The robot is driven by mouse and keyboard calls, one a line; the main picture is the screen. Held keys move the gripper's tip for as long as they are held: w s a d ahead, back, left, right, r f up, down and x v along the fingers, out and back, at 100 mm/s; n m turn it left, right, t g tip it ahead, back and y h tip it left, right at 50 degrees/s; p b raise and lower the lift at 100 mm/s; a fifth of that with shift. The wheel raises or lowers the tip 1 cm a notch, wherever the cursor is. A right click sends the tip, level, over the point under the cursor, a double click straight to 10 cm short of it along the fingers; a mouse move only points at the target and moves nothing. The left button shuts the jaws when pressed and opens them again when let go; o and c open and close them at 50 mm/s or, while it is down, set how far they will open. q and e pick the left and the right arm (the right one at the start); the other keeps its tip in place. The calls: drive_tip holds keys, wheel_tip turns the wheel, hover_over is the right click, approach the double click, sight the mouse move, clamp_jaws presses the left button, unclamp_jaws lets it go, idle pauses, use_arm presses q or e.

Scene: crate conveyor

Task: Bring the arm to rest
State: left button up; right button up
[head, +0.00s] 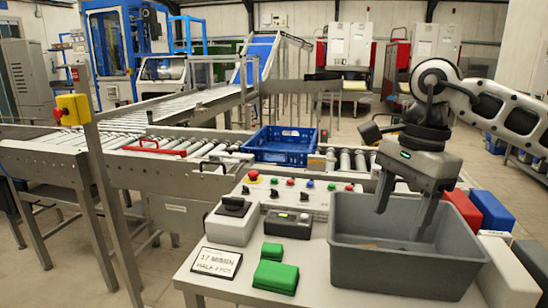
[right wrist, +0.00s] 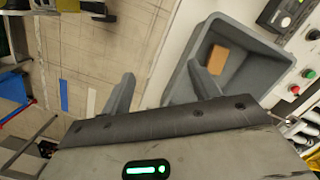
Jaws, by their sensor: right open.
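My right gripper (head: 400,222) hangs from the arm at the right of the head view, over the grey bin (head: 400,268). Its two fingers are apart with nothing between them. They point down, and in the head view their tips overlap the bin's opening. In the right wrist view the open fingers (right wrist: 160,70) show with one in front of the bin (right wrist: 182,86) and the other over the floor side. An orange-brown block (right wrist: 217,60) lies inside the bin. My left gripper is not in view.
A blue crate (head: 283,146) sits on the roller conveyor (head: 352,160) behind the table. A control panel (head: 300,197), green blocks (head: 275,277) and a sign (head: 216,262) stand left of the bin. Red (head: 463,208) and blue (head: 490,208) boxes stand at its right.

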drive_tip(key=s+a+f+m+g+y, duration=0.1)
drive_tip(key=s+a+f+m+y, duration=0.2)
drive_tip(key=a+y, duration=0.4)
drive_tip(key=s+a+f+m+y, duration=0.1)
drive_tip(key=s+a+m+y, duration=0.2)
drive_tip(key=a+m+y, duration=0.45)
drive_tip(key=s+a+f+m+g+y, duration=0.1)
drive_tip(key=s+a+f+m+y, duration=0.2)
drive_tip(key=a, duration=0.7)
drive_tip(key=w+d+f+m+t+h, duration=0.2)
drive_tip(key=d+f+m+t+h, duration=0.4)
drive_tip(key=m+t, duration=0.7)
drive_tip(key=w+d+f+m+t+h, duration=0.2)
drive_tip(key=d+f+m+t+h, duration=0.5)
drive_tip(key=m, duration=1.2)
drive_tip(key=s+d+f+m+g+h, duration=0.1)
drive_tip(key=s+d+f+m+g, duration=0.2)
drive_tip(key=f, duration=0.6)
drive_tip(key=s+d+f+m+g+h, duration=0.2)
drive_tip(key=s+d+f+m+g, duration=0.2)
drive_tip(key=s+f+m, duration=0.3)
drive_tip(key=s+f, duration=0.3)
drive_tip(key=shift+s+d+f, duration=0.15)
drive_tip(key=shift+s+f, duration=0.05)
drive_tip(key=shift+s, duration=0.1)
